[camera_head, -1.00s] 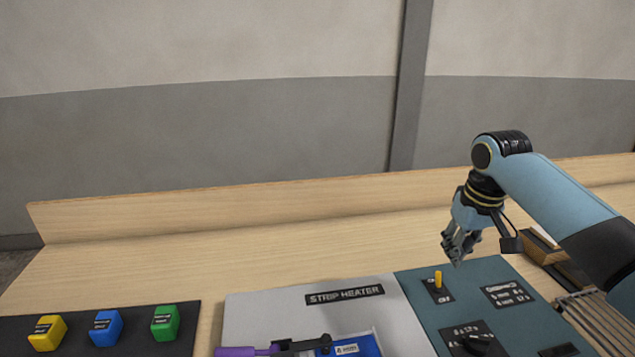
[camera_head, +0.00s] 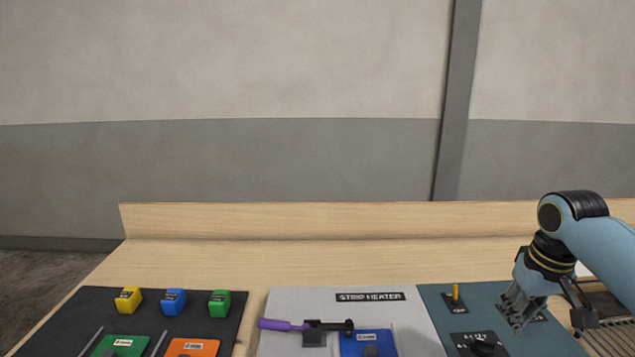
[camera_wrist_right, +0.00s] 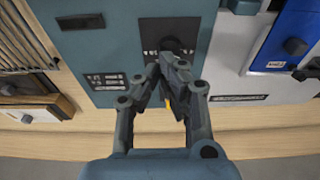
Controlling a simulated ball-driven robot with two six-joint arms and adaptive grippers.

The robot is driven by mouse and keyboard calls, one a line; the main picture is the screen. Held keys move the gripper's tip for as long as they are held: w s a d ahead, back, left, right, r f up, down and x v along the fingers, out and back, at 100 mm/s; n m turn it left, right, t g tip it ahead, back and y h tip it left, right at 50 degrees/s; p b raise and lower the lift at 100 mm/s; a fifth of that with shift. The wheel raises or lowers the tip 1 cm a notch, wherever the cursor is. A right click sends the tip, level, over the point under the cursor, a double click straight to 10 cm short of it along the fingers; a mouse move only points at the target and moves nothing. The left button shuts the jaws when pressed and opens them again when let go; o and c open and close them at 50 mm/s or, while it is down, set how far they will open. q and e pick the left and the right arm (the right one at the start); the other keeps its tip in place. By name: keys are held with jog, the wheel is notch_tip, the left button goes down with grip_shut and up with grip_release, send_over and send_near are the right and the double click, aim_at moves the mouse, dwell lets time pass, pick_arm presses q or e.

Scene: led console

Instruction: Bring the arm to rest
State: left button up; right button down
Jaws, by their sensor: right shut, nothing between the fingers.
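My right gripper (camera_head: 518,312) is at the right of the head view, above the teal panel (camera_head: 437,303). Its fingers point down and are shut with nothing between them. In the right wrist view the closed fingertips (camera_wrist_right: 168,66) lie in front of the teal panel (camera_wrist_right: 112,38), close to a black dial (camera_wrist_right: 178,44) in the picture. In the wrist view the fingers partly hide the lever. My left gripper is out of view.
A grey strip heater panel (camera_head: 300,296) with a purple-handled lever (camera_head: 284,324) and a blue box (camera_head: 369,343) lies left of the teal panel. Yellow (camera_head: 128,300), blue (camera_head: 173,301) and green (camera_head: 219,303) blocks sit on a black panel (camera_head: 70,318). The wooden bench behind (camera_head: 300,254) is clear.

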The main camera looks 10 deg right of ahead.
jog(key=s+a+f+n, duration=0.2)
jog(key=s+a, duration=0.6)
jog(key=s, duration=0.4)
jog(key=s+a+r+t, duration=0.1)
jog(key=s+a+r, duration=0.15)
jog(key=s, duration=0.35)
jog(key=s+a+r+t, duration=0.1)
jog(key=s+a+r, duration=0.15)
jog(key=s, duration=0.45)
notch_tip(320, 180, down, 42)
jog(key=s+d+g+b, duration=0.2)
jog(key=s+d+b, duration=0.1)
jog(key=b, duration=1.2)
pick_arm(q)
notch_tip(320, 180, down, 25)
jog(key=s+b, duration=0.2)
jog(key=b, duration=0.7)
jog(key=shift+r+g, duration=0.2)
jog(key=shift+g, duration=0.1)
pick_arm(e)
jog(key=s+f, duration=0.8)
jog(key=f, duration=0.4)
jog(key=s+f, duration=0.9)
jog(key=f, duration=0.3)
jog(key=shift+s+d+f+g+h, duration=0.15)
jog(key=shift+s+d+g+h, duration=0.15)
jog(key=shift+d+g, duration=0.1)
